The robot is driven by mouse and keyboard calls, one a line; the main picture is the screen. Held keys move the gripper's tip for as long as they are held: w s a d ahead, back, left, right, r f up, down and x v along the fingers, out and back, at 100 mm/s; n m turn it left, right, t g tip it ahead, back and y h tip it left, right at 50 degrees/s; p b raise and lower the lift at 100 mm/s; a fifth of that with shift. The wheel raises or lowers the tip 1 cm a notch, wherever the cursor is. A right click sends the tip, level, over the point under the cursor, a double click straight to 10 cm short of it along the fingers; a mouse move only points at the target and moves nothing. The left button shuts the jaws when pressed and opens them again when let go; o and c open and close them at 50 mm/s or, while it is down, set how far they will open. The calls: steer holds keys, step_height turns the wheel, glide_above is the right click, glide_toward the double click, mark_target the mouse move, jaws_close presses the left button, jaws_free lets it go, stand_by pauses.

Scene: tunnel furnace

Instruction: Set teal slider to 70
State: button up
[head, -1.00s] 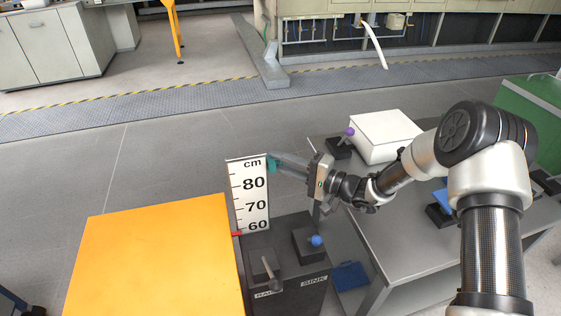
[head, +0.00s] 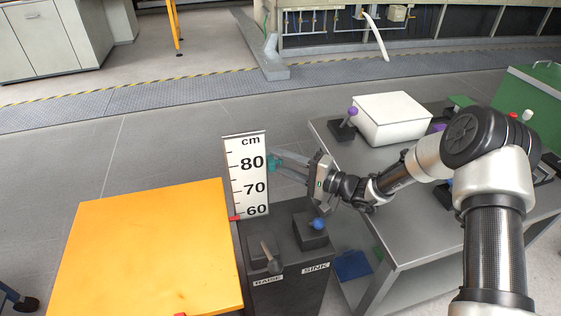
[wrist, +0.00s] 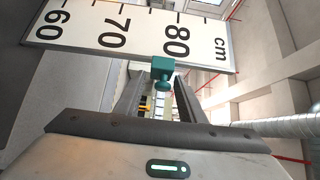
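The teal slider (head: 273,162) sits at the right edge of the upright white scale board (head: 232,185), about level with the 80 mark. In the wrist view the teal slider (wrist: 163,68) is near the 80 label, on its 70 side. My gripper (head: 280,162) reaches the slider from the right. In the wrist view my gripper's fingers (wrist: 160,88) stand apart, one on each side of the slider's knob, with gaps showing. Whether either finger touches the slider is not clear.
A red pointer (head: 234,218) sits near 60 at the board's left edge. Below are a blue-knobbed lever (head: 319,224) and a grey lever (head: 268,252). An orange-topped table (head: 145,250) stands left, and a grey table (head: 400,225) with a white box (head: 395,115) stands right.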

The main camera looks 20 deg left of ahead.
step_height(320, 180, up, 9)
steer(key=shift+f+p, duration=0.1)
steer(key=shift+p, duration=1.15)
steer(key=shift+a+r, duration=0.1)
steer(key=shift+r, duration=0.7)
steer(key=shift+d+f, duration=0.2)
steer(key=s+d, duration=0.1)
steer(key=d, duration=1.9)
steer(key=shift+s+f+b, duration=0.25)
steer(key=shift+s+b, duration=0.05)
steer(key=shift+s, duration=0.1)
steer(key=shift+f, duration=0.1)
